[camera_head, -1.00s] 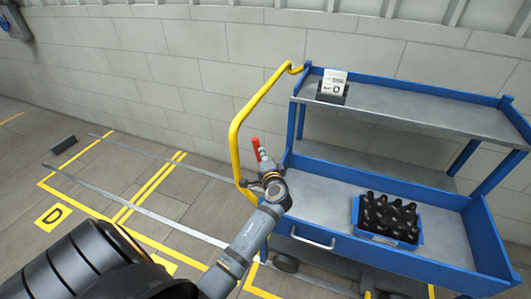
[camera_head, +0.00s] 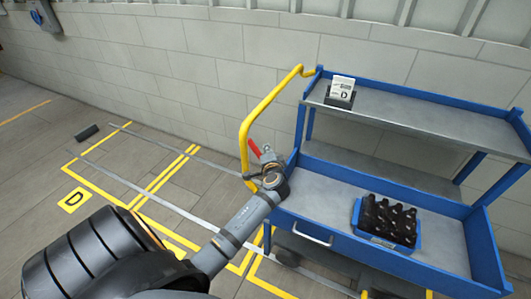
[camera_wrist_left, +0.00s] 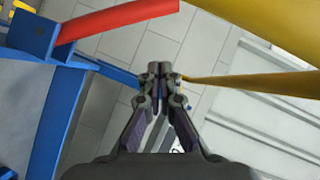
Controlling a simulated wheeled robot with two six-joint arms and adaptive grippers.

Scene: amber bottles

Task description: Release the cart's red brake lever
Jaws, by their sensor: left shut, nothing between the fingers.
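The red brake lever (camera_head: 254,149) stands beside the yellow push handle at the blue cart's (camera_head: 350,250) left end, its top leaning left. In the left wrist view the lever (camera_wrist_left: 115,20) crosses the upper left from a blue bracket (camera_wrist_left: 35,35). My left gripper (camera_head: 266,151) is close by the lever's right side in the head view. In the left wrist view the gripper (camera_wrist_left: 160,70) has its fingers shut and empty, with the fingertips just below the lever's free end. Whether they touch it, I cannot tell. My right gripper is not in view.
The yellow handle (camera_head: 244,135) rises close by my gripper and spans the wrist view's upper right. A blue crate of dark bottles (camera_head: 388,220) sits on the lower shelf. Floor left of the cart is mostly free.

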